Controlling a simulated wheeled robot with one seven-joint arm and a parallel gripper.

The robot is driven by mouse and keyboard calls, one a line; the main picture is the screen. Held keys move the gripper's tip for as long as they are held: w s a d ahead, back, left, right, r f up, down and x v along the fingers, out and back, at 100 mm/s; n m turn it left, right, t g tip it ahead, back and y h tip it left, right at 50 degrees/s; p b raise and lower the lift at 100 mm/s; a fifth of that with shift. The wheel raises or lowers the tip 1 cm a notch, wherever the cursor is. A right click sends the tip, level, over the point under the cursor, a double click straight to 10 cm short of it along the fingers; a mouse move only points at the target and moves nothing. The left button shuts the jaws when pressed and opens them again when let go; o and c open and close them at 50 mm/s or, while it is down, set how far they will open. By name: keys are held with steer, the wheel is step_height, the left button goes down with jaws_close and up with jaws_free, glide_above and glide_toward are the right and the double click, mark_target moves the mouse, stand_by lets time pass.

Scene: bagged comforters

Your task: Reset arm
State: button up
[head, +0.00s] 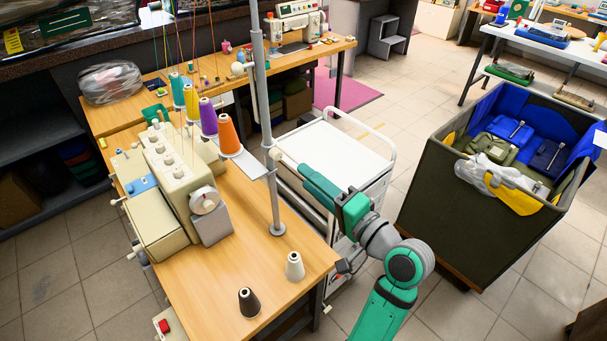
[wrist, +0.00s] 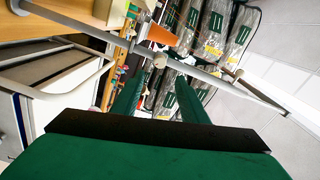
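My gripper (head: 318,185) is green and reaches toward the upper left, over the near side of the white trolley and close to the grey thread-stand pole (head: 264,110). In the wrist view my gripper (wrist: 157,88) shows its two green fingers apart, with nothing seen between them. The pole also crosses the wrist view (wrist: 205,78) beyond the fingers. I cannot tell whether the fingers touch it.
A wooden table (head: 262,275) holds a sewing machine (head: 180,170), thread cones and a black cone (head: 249,301). The white trolley (head: 350,155) stands beside it. A dark bin (head: 460,210) with bags is at right. Tiled floor is open between trolley and bin.

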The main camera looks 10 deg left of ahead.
stand_by(0.5)
steer(key=s+d+f+m+t+h, duration=0.1)
steer(key=s+d+f+h, duration=0.15)
steer(key=f, duration=0.55)
steer(key=s+d+f+m+t+h, duration=0.2)
steer(key=s+f+h, duration=0.2)
steer(key=f, duration=0.5)
steer(key=s+d+f+m+t+h, duration=0.1)
steer(key=s+d+f+h, duration=0.2)
steer(key=f, duration=0.5)
steer(key=s+d+f+n+h, duration=0.2)
steer(key=s+f+n+h, duration=0.15)
steer(key=s, duration=0.95)
steer(key=s+a+r+n, duration=0.1)
steer(key=s+n, duration=0.1)
steer(key=s, duration=0.5)
steer(key=s+r+n+h, duration=0.1)
steer(key=s+r+n, duration=0.1)
steer(key=s, duration=0.5)
steer(key=shift+a+r+n, duration=0.15)
steer(key=shift+a+n, duration=0.2)
steer(key=shift+n, duration=0.3)
steer(key=shift+c, duration=0.4)
